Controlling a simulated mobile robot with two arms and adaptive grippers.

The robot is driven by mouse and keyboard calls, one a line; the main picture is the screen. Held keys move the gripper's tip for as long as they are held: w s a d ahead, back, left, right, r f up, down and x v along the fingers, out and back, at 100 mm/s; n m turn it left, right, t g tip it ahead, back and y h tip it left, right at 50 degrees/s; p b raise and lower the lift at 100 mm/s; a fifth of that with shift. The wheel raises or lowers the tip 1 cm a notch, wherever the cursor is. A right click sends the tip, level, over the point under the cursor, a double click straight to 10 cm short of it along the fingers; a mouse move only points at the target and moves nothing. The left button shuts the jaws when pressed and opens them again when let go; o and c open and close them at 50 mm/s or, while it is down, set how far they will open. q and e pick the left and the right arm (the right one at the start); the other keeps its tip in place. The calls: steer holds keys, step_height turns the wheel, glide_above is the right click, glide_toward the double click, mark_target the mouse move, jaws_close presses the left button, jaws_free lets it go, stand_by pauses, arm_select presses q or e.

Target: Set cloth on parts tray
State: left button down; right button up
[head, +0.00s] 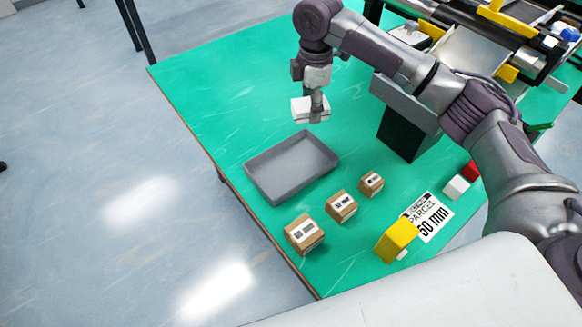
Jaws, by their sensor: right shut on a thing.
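The parts tray (262,185) is a shallow grey tray on the green table, and it looks empty. The cloth (303,106) is a small white folded piece. My right gripper (316,108) is shut on the cloth and holds it beyond the tray's far right edge, apart from the tray. The gripper's fingers are partly hidden by the cloth. My left gripper is not in view.
Several small cardboard boxes (304,235) stand near the tray. A yellow block (396,241), a parcel label (430,216), a white block (456,187) and a red block (470,170) lie to the right. A conveyor (480,50) is at the back right. The green table (215,95) is clear left of the gripper.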

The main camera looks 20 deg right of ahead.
steer(key=w+d+n, duration=0.1)
steer(key=w+n, duration=0.2)
steer(key=n, duration=0.2)
steer(key=p, duration=0.2)
glide_above(291, 168)
step_height(291, 168, down, 7)
steer(key=shift+r, duration=0.1)
steer(key=shift+f, duration=2.1)
steer(key=o, duration=1)
steer(key=shift+f, duration=0.1)
